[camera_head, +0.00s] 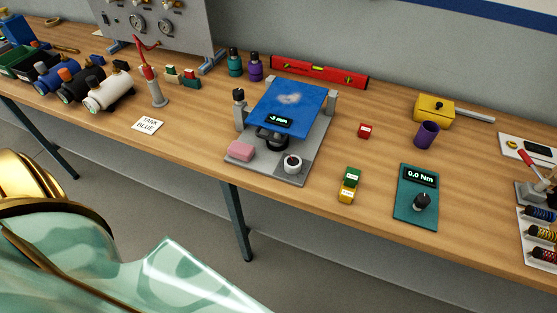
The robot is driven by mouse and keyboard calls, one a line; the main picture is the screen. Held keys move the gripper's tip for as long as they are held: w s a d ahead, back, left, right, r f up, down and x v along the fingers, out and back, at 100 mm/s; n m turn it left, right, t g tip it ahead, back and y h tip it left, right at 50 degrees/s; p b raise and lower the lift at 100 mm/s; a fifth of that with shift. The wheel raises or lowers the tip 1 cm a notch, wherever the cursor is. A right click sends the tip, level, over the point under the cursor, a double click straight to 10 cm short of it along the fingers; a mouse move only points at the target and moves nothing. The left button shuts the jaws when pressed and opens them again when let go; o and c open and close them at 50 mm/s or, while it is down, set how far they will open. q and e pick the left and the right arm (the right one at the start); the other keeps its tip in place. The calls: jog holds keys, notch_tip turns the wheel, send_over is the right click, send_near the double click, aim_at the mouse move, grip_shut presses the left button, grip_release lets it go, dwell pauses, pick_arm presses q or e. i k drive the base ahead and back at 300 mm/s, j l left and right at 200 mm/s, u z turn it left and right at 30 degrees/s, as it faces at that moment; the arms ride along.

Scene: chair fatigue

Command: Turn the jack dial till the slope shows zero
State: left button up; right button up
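The jack has a tilted blue plate (290,106) on a grey base (262,167) in the middle of the bench. A small black display (278,121) with green digits sits at the plate's front edge. It seems to end in "mm", but the value is too small to read surely. A dark round dial (272,139) sits under the plate's front edge, partly hidden by it. Neither gripper shows in the head view.
A red level (319,73) lies behind the jack. A teal torque box (416,197) reading 0.0 Nm and small green and yellow blocks (349,186) are to its right. A "TANK BLUE" card (148,125) lies left. Bare wood lies between.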

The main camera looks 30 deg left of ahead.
aim_at(292, 164)
jog(key=k+j+u, duration=0.1)
jog(key=u, duration=0.35)
jog(key=j+u, duration=0.15)
jog(key=u, duration=0.3)
jog(key=k+j+u, duration=0.1)
jog(key=u, duration=0.35)
jog(key=j, duration=0.1)
